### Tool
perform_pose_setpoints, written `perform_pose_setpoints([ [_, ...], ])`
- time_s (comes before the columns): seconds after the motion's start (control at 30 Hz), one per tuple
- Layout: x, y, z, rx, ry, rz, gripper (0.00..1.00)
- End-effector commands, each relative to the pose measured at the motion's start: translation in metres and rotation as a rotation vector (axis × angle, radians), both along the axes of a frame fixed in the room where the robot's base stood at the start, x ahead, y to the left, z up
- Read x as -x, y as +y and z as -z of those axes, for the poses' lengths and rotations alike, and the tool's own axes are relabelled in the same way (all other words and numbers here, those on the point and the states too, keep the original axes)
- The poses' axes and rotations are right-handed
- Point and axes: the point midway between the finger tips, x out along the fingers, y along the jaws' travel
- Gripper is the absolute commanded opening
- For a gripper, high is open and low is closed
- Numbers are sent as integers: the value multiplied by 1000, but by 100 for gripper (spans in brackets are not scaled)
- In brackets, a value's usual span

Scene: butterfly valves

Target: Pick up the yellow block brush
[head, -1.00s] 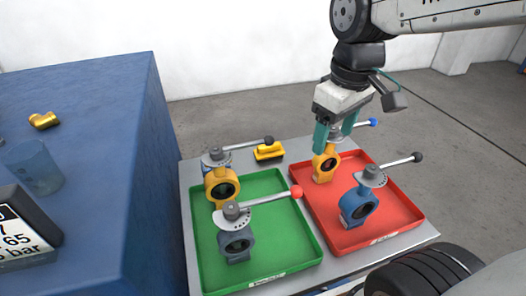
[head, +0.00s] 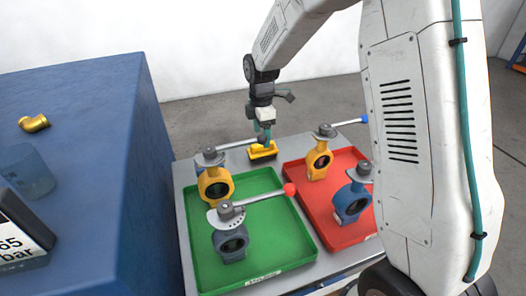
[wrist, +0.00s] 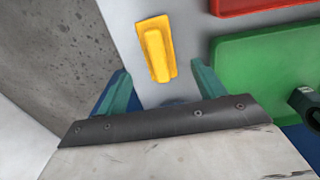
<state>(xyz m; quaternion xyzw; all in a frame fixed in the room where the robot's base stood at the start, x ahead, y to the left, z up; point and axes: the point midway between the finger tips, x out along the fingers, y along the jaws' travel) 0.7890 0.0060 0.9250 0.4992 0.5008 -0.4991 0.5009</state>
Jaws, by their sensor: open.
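The yellow block brush (head: 262,152) lies on the grey table top behind the green tray in the head view. In the wrist view the brush (wrist: 156,50) lies ahead of the fingertips, with its raised grip running roughly along my pointing direction. My gripper (head: 264,136) is above and close to the brush in the head view. The fingers look apart from the brush.
A green tray (head: 285,240) holds a yellow valve (head: 215,185) and a grey valve (head: 231,240). A red tray (head: 300,190) holds another yellow valve (head: 318,160) and a blue valve (head: 351,202). The blue cabinet (head: 100,150) stands at the left.

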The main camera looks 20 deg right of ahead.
Motion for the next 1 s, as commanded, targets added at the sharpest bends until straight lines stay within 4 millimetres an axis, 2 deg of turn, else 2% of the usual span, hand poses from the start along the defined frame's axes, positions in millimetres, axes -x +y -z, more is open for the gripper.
perform_pose_setpoints([
  [0.4,-1,-4,56,0,3,3,69],
  [0.53,-1,-4,63,0,1,3,69],
  [0.73,-1,-4,63,0,0,3,69],
  [0.77,-1,-4,63,0,0,3,64],
  [0.9,-1,-4,63,0,0,3,25],
  [0.93,-1,-4,63,0,0,3,19],
  [1.0,-1,-4,63,0,0,3,19],
])
